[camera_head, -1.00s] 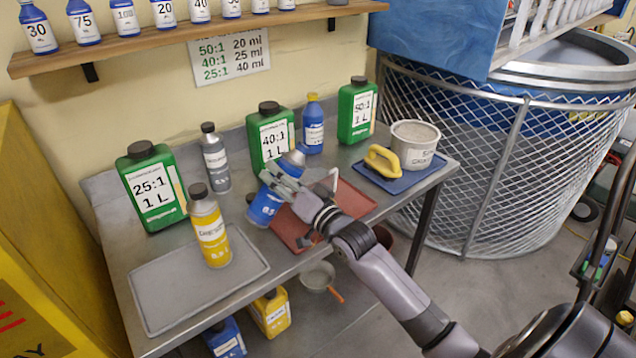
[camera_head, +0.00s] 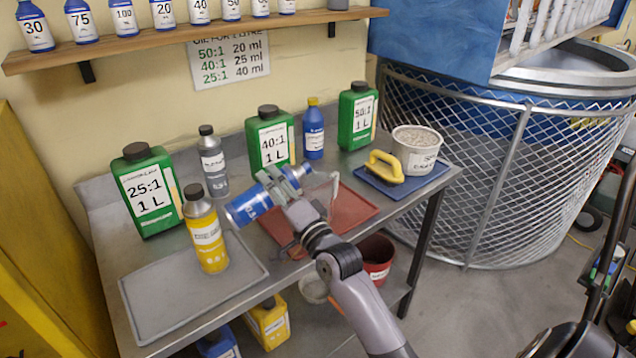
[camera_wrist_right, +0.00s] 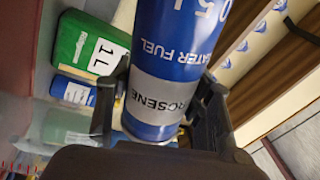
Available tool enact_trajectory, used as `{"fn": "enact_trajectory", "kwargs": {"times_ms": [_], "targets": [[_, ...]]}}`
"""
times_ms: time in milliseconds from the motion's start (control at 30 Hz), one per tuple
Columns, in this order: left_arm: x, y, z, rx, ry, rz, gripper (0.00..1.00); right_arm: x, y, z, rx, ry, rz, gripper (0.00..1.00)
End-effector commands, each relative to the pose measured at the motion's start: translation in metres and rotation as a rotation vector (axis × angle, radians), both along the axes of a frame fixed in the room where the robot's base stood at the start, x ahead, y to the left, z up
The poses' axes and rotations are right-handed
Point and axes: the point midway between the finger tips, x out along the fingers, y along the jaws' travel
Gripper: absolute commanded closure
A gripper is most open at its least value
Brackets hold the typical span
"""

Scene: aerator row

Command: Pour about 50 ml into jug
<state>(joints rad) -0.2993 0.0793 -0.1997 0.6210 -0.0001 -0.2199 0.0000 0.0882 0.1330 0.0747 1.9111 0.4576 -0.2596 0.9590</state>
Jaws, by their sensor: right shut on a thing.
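My right gripper (camera_head: 285,180) is shut on a blue bottle (camera_head: 250,203) with a grey band and a kerosene fuel label. The bottle is tilted far over, its left end lower and its grey-banded end at the fingers. It also fills the middle of the right wrist view (camera_wrist_right: 180,60), between the fingers. A clear jug (camera_head: 334,186) shows only as a pale edge just right of the gripper, over the red tray (camera_head: 352,208). The gripper hides most of it. I cannot see the bottle's mouth, any liquid or the level in the jug. My left gripper is out of view.
Green canisters (camera_head: 147,190), a grey bottle (camera_head: 212,160) and another blue bottle (camera_head: 313,130) stand behind.

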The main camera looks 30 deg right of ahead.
Motion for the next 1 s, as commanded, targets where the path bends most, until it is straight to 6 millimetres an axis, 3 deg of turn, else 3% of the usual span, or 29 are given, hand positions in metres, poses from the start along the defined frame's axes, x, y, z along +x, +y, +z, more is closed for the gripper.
{"fn": "enact_trajectory", "kwargs": {"times_ms": [33,167,267,1000], "targets": [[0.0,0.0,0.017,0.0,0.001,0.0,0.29,0.0,-0.005,0.015,0.054,-0.002,-0.003,0.85],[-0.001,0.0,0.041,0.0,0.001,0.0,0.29,0.0,-0.01,0.029,0.198,-0.002,-0.001,0.85],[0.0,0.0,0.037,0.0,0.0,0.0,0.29,0.0,-0.011,0.023,0.226,-0.003,-0.001,0.85],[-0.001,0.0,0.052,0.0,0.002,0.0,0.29,0.0,-0.009,0.031,0.331,-0.005,-0.001,0.85]]}}
